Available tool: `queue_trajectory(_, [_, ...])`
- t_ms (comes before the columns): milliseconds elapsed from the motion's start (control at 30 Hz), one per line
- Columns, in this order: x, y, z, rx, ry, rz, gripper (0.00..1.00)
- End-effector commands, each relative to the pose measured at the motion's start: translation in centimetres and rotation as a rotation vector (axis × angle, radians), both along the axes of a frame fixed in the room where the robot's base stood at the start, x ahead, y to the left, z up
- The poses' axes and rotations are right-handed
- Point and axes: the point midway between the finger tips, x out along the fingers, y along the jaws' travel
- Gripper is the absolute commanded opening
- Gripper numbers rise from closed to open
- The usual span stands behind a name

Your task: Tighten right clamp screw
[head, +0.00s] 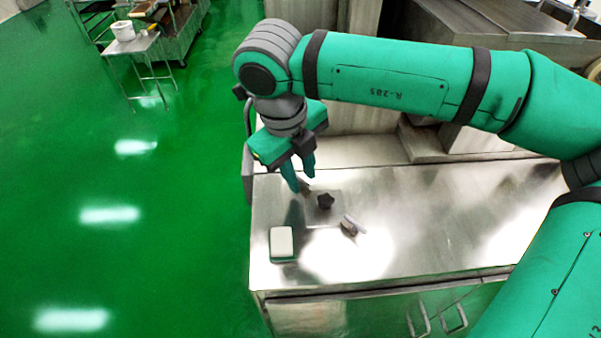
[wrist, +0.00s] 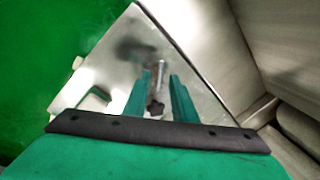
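A black star-shaped knob (head: 325,201) stands on a flat plate on the steel machine top, just right of and below my gripper in the head view. The knob also shows in the wrist view (wrist: 156,108), low between the two fingers. My gripper (head: 301,184) points down above the plate, its green fingers apart with nothing held. A small dark part shows partly behind the fingers. A grey piece with a pale bar (head: 350,226) lies right of the knob. I cannot tell which part is the right clamp screw.
A white-topped block (head: 282,243) sits near the left front of the steel top (head: 430,215). The top's right side is clear. A steel housing rises behind it. A cart (head: 135,48) stands far off on the green floor.

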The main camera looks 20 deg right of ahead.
Motion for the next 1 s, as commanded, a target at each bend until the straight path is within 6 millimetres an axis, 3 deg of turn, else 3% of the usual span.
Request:
queue_trajectory(533, [-0.6,1.5,8.8,-0.003,-0.004,-0.002,0.24])
queue_trajectory(700, [-0.7,1.7,10.0,-0.002,-0.003,-0.003,0.24])
queue_trajectory(1000, [-0.7,1.8,10.2,-0.001,-0.002,-0.002,0.24])
